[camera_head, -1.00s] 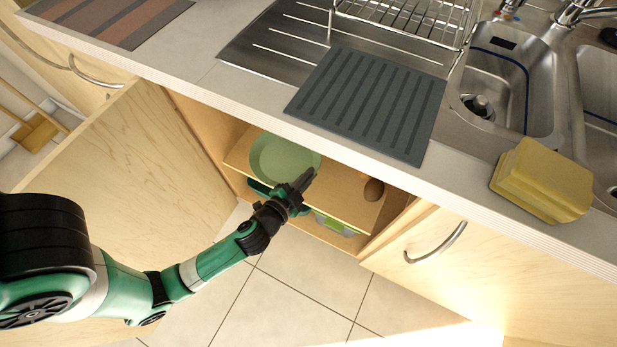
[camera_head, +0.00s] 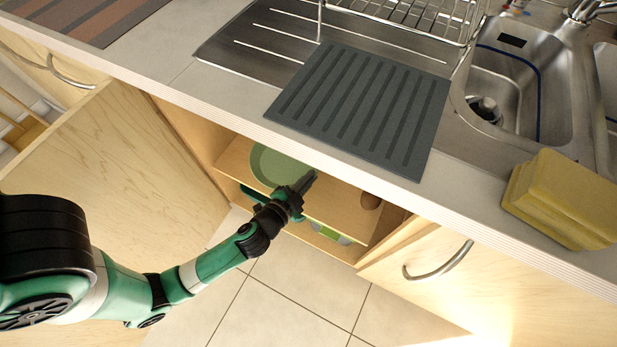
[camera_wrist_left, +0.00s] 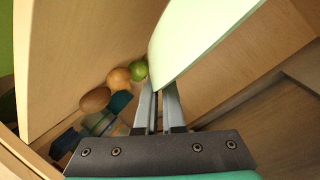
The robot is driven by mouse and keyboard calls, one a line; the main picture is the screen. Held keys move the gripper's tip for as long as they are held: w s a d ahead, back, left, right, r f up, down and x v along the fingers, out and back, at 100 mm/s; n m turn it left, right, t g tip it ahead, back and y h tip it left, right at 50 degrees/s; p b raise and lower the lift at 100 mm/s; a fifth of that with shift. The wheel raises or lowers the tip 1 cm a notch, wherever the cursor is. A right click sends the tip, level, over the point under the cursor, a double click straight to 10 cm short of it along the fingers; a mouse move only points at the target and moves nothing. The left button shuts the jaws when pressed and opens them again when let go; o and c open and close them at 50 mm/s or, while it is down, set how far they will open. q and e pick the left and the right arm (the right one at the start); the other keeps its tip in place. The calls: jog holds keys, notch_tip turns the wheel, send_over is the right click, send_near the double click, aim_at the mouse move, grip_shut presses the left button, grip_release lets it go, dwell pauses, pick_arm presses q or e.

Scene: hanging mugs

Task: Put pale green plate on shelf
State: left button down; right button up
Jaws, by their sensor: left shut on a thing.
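The pale green plate (camera_head: 279,168) is inside the open cupboard below the counter, at the level of the shelf (camera_head: 333,205). My left gripper (camera_head: 306,182) reaches into the cupboard and is shut on the plate's near right edge. In the left wrist view the plate (camera_wrist_left: 196,38) rises from between the narrow fingers (camera_wrist_left: 158,96). I cannot tell whether the plate's underside touches the shelf. The counter edge hides the plate's far part. My right gripper is not in view.
The cupboard door (camera_head: 115,180) stands open at left. The counter edge overhangs the opening. The wrist view shows a green fruit (camera_wrist_left: 138,69), an orange fruit (camera_wrist_left: 119,79) and a brown item (camera_wrist_left: 95,99).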

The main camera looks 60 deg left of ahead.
aim_at(308, 193)
pick_arm(q)
jog(key=shift+f+b, duration=2.15)
jog(key=shift+f, duration=0.5)
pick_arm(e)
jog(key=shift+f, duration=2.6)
pick_arm(q)
jog(key=shift+f+b, duration=0.35)
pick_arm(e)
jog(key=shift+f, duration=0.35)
pick_arm(q)
jog(key=c, duration=0.9)
grip_release()
jog(key=shift+c, duration=0.2)
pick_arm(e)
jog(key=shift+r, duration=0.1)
pick_arm(q)
jog(key=p+v, duration=0.4)
jog(key=v, duration=0.7)
jog(key=shift+s+r, duration=0.15)
jog(key=shift+s, duration=0.1)
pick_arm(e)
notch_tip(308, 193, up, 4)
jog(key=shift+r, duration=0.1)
pick_arm(q)
jog(key=shift+d, duration=0.1)
